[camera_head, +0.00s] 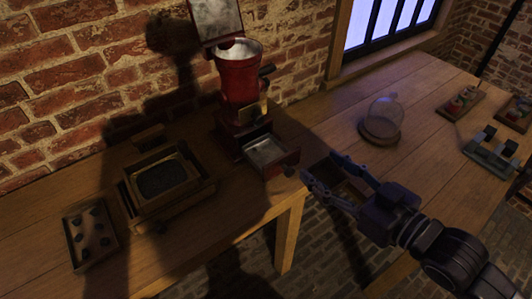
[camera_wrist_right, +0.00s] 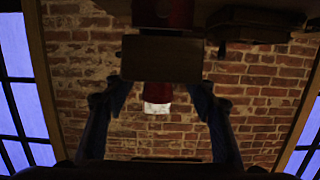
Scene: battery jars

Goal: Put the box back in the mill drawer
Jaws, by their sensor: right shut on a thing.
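The red mill (camera_head: 240,85) stands on the table against the brick wall, with its hopper lid tilted up. Its drawer (camera_head: 283,162) is pulled out at the base and shows a pale metallic inside. My right gripper (camera_head: 320,180) is to the right of the drawer, beyond the table's corner, shut on a small brown wooden box (camera_head: 347,190). In the right wrist view the box (camera_wrist_right: 160,58) spans between the two fingertips, with part of the red mill (camera_wrist_right: 176,13) behind it. The fingers partly hide the box in the head view. My left gripper is out of view.
A wooden frame tray (camera_head: 205,190) and a small tray with several dark pieces (camera_head: 105,258) are on the left table. A glass dome on a wooden base (camera_head: 382,127) and small racks (camera_head: 490,155) stand on the right table. A gap to the floor separates the tables in front.

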